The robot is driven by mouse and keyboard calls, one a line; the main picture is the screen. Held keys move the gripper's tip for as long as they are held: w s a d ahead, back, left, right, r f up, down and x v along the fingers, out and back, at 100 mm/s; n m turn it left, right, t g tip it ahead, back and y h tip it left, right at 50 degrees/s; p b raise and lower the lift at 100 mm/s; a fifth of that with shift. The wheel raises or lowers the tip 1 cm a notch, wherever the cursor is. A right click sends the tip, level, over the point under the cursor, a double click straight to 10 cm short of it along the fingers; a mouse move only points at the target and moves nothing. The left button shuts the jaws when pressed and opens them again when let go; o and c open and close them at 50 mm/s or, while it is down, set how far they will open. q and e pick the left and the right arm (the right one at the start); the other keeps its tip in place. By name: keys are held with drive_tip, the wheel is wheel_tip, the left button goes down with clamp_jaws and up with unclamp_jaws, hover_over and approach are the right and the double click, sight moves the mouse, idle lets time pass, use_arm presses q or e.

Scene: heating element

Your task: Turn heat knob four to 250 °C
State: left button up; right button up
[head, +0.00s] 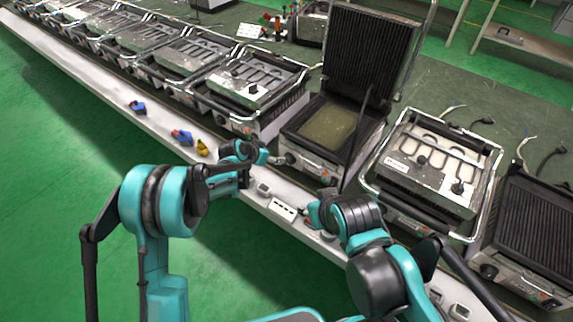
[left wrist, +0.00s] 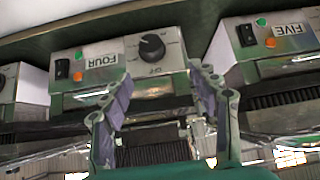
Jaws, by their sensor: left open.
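Heat knob four is a round black knob (left wrist: 152,46) on the metal front panel labelled FOUR (left wrist: 102,61), which appears upside down in the left wrist view. The marks around the knob are too small to read, so its setting cannot be told. My left gripper (left wrist: 158,84) is open, with its two fingers apart on either side of the knob's line and nothing between them. In the head view my left gripper (head: 272,158) is at the front of the open-lidded grill (head: 330,130). My right gripper's fingers cannot be made out beside my right arm.
Panel FIVE (left wrist: 285,31) stands beside panel FOUR, with a black switch and lamps. Several more grills line the long bench. A white power strip (head: 283,210) lies on the front ledge, with blue and yellow plugs (head: 202,148) farther left. Green floor in front is clear.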

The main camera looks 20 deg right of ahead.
use_arm(q)
approach(286, 161)
drive_tip(key=x, duration=0.3)
drive_tip(key=shift+m, duration=0.3)
drive_tip(key=b+x, duration=0.3)
drive_tip(key=x, duration=0.2)
drive_tip(key=shift+d+f, duration=0.2)
drive_tip(key=shift+f, duration=0.1)
drive_tip(key=shift+w+d+f, duration=0.3)
drive_tip(key=c, duration=1.2)
